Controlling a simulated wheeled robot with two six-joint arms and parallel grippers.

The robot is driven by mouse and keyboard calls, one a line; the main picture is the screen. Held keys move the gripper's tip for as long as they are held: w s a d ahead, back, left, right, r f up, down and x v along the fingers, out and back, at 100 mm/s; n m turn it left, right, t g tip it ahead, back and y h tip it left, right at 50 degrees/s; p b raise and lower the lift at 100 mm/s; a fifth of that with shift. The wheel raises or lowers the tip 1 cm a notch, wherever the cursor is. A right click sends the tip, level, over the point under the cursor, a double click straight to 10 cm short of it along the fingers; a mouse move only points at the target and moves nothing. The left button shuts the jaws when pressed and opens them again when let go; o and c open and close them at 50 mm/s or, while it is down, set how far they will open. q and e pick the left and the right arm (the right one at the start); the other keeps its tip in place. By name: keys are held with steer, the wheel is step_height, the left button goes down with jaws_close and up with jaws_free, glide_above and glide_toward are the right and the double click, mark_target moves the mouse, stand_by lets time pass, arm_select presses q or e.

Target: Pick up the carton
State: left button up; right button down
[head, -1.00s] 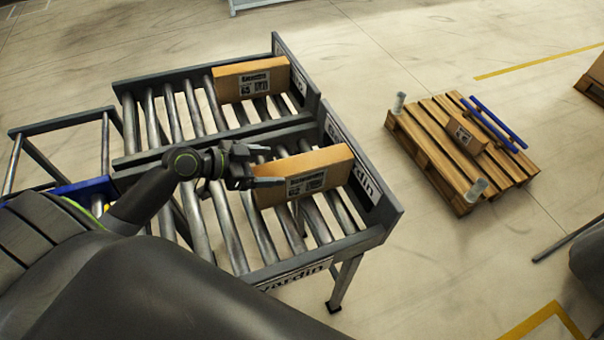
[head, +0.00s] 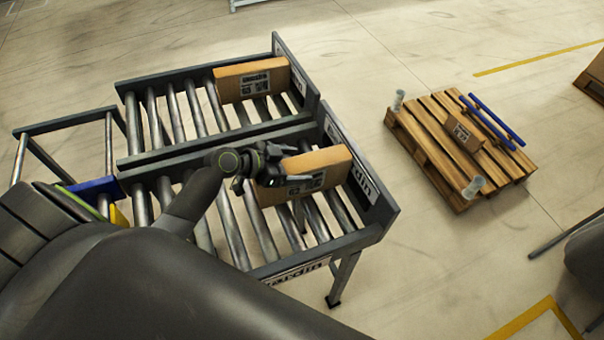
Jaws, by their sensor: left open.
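A brown carton (head: 332,164) with a printed label stands on the near lane of the roller conveyor (head: 385,222), close to its end plate. A second, similar carton (head: 250,80) stands on the far lane, also near the end. My left gripper (head: 302,163) is open, with its two fingers spread on either side of the near carton's left part and hiding some of its label. I cannot tell if the fingers touch it. My right gripper is not in view.
A wooden pallet (head: 425,152) on the floor at the right holds a small carton (head: 463,134), blue bars (head: 492,120) and clear cylinders (head: 473,187). A raised end plate (head: 358,173) closes the near lane. The floor between conveyor and pallet is clear.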

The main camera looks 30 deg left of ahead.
arm_select(q)
jaws_close()
stand_by(0.5)
steer(key=shift+r, duration=0.1)
